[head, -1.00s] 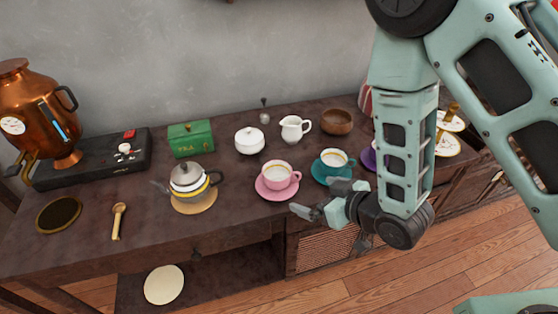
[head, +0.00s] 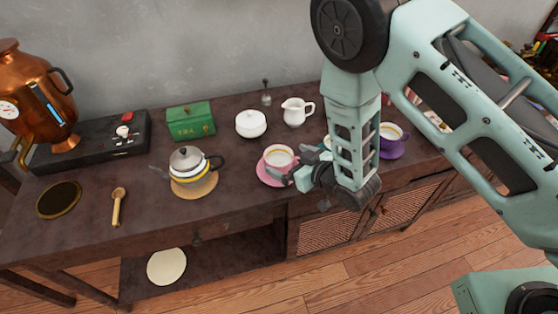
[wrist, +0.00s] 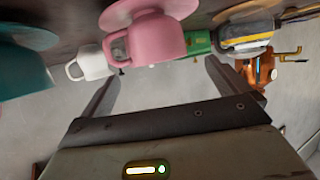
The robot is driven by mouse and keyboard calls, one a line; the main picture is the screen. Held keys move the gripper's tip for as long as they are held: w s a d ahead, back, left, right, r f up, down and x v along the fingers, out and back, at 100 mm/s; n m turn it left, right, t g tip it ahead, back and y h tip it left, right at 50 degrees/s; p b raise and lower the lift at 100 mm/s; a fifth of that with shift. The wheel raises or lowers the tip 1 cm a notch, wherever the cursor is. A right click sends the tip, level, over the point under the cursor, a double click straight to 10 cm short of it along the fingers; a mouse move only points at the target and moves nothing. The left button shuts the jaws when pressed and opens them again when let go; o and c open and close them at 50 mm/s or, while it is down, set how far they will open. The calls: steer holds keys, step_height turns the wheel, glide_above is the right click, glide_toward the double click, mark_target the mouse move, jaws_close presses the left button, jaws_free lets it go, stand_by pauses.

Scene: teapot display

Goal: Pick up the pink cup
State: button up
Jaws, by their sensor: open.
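The pink cup (head: 279,155) stands upright on its pink saucer (head: 266,178) near the front of the dark table. Its right side and handle are partly hidden by my gripper in the head view. My gripper (head: 295,163) is at the cup's right side, with its fingers towards it. In the wrist view the picture is upside down, and the pink cup (wrist: 156,40) appears ahead of the spread, empty fingers of my gripper (wrist: 160,88). The cup seems beyond the fingertips; whether they touch it I cannot tell.
A teapot (head: 188,165) stands left of the cup. A teal cup (wrist: 22,78) is close beside my gripper in the wrist view. A purple cup (head: 391,136) is further right.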

mark_target(271, 152)
steer(key=shift+p+x, duration=0.8)
steer(key=shift+x, duration=2.05)
steer(key=shift+d+f, duration=0.15)
steer(key=c, duration=1.1)
